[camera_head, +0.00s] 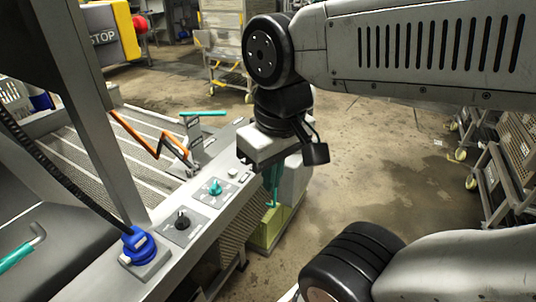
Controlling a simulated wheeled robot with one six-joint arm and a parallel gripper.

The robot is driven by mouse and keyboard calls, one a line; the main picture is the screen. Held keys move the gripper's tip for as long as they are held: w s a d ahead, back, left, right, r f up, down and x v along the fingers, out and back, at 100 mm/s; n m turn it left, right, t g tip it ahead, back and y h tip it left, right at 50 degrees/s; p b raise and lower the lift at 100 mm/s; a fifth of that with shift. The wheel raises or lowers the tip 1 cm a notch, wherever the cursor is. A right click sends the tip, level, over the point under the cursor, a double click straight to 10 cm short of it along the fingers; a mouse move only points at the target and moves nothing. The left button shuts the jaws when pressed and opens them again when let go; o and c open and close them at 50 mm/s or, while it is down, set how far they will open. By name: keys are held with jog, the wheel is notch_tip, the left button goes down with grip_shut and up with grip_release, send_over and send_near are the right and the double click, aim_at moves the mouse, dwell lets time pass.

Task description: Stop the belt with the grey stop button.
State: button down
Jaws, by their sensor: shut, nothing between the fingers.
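The control panel (190,222) is a pale metal ledge running from lower left to the middle. A small round light-grey button (233,172) sits at its far end, beyond a teal rotary knob (215,187) and a black rotary knob (182,219). It looks like the grey stop button, though I cannot read its label. My gripper (271,188) points down just right of the panel's far end, apart from the button in the picture. It looks shut and empty. Its height above the panel is hard to judge.
A blue connector (137,244) with a black cable stands on the near ledge. A slatted belt bed (140,150) lies left. A yellow STOP box with a red button (141,24) hangs upper left. A yellow-green crate (268,232) stands below my gripper.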

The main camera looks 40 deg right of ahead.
jog(key=shift+w+d, duration=0.1)
jog(key=shift+d, duration=0.05)
jog(key=w+d+f+n+t+h, duration=0.2)
jog(key=w+d+n, duration=0.45)
jog(key=w, duration=0.45)
jog(key=w+d+f+n+t+h, duration=0.1)
jog(key=w+d+n+t+h, duration=0.1)
jog(key=w+d+n, duration=0.5)
jog(key=w+d+f+n+t+y, duration=0.1)
jog(key=w+d+f+n+t, duration=0.1)
jog(key=w+f+n, duration=0.3)
jog(key=w+d+f+n+t+y, duration=0.1)
jog(key=w+f+n, duration=0.4)
jog(key=w, duration=0.5)
jog(key=d+n+y, duration=0.1)
jog(key=d+n, duration=0.1)
jog(key=shift+w+f+n+t, duration=0.15)
jog(key=shift+w+n+t, duration=0.15)
jog(key=shift+n+t, duration=0.1)
jog(key=shift+d, duration=0.1)
jog(key=shift+f, duration=4.4)
jog(key=shift+f, duration=0.1)
